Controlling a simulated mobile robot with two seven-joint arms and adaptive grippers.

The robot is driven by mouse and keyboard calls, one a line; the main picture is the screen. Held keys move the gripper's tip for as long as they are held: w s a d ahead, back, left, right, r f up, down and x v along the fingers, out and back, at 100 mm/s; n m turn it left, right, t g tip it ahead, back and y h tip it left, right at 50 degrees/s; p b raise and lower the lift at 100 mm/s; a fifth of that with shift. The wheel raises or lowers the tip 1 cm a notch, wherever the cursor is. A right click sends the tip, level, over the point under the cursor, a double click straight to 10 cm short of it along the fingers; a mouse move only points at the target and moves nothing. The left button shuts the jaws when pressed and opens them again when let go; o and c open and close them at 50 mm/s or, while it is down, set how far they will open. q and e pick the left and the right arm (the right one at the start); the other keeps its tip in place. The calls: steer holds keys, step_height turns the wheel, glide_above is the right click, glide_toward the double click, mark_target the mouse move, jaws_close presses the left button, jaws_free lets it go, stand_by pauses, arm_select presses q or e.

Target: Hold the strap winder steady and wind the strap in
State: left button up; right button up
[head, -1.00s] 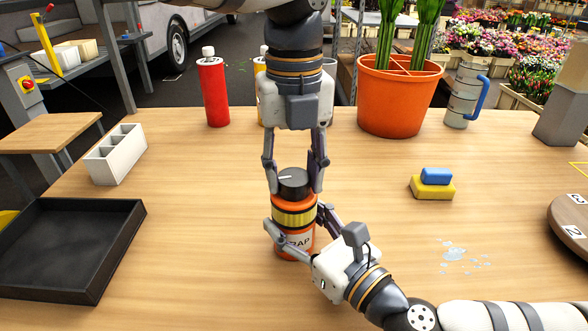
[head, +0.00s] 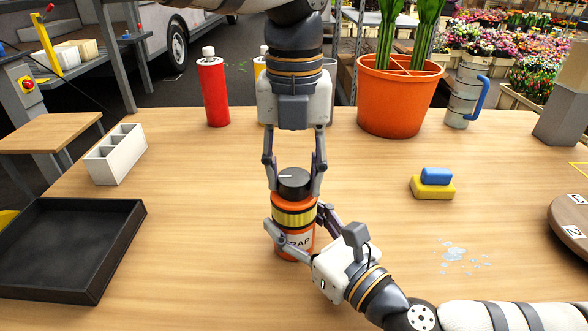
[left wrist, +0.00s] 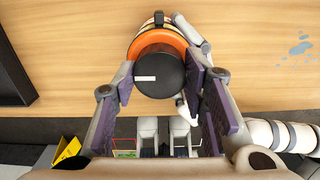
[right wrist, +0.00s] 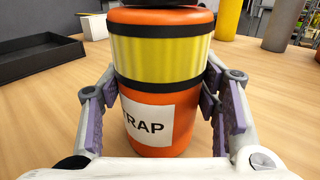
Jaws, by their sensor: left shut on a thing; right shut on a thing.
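The strap winder (head: 296,240) is an orange cylinder with a yellow band, a partly hidden label and a black knob on top. It stands upright on the table. The knob (head: 294,184) bears a white mark and also shows in the left wrist view (left wrist: 160,77). My left gripper (head: 295,188) comes from above and is shut on the knob, one finger on each side. My right gripper (head: 293,222) is shut around the winder's body from the lower right. In the right wrist view the body (right wrist: 160,125) sits between its fingers.
A black tray (head: 125,238) and a white divided box (head: 116,155) are at the left. A red bottle (head: 214,92) and an orange pot (head: 400,100) stand at the back. A blue-and-yellow block pair (head: 432,190) and water spots (head: 455,254) lie at the right.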

mark_target(294, 176)
arm_select(q)
steer(key=o, duration=1.2)
step_height(294, 176, up, 12)
arm_select(e)
steer(key=o, duration=1.5)
steer(key=shift+o, duration=0.2)
